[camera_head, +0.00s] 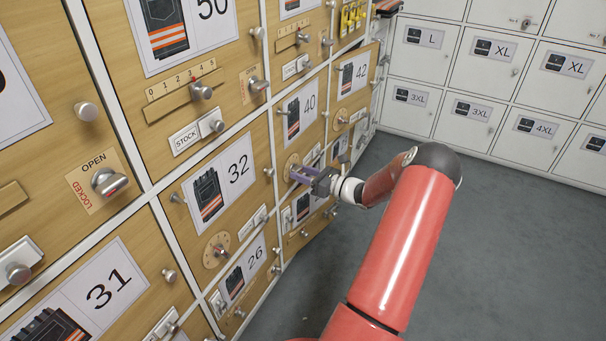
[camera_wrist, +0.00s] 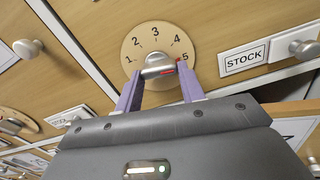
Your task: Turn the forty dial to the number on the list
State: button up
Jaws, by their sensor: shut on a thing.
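The forty dial (camera_head: 291,166) is a round wooden disc under the 40 card (camera_head: 301,108) on the cabinet wall. In the wrist view the dial (camera_wrist: 154,38) shows the numbers 1 to 5 around a metal knob (camera_wrist: 155,60). The knob lies nearly level in that picture, with a red mark towards its right end, near the 5 side. My gripper (camera_head: 303,177) is at the dial; its purple fingers (camera_wrist: 160,75) are shut on the knob, one at each end. Exactly which number the knob points at is hard to tell. No list is readable in either view.
A STOCK label (camera_wrist: 244,59) with a round metal knob (camera_wrist: 304,48) sits right of the dial. Another dial (camera_head: 217,250) is under the 32 card (camera_head: 223,178). White lockers (camera_head: 470,110) stand at the back right. The grey floor (camera_head: 500,240) is clear.

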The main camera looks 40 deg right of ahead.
jog(key=shift+f+n+b, duration=0.1)
jog(key=shift+n+b, duration=0.2)
jog(key=shift+w+d+n+b, duration=0.1)
jog(key=shift+d+n+b, duration=0.05)
jog(key=shift+n+b, duration=2.95)
jog(key=shift+n+p, duration=0.4)
jog(key=shift+n, duration=0.1)
jog(key=o, duration=1)
jog(key=v, duration=0.8)
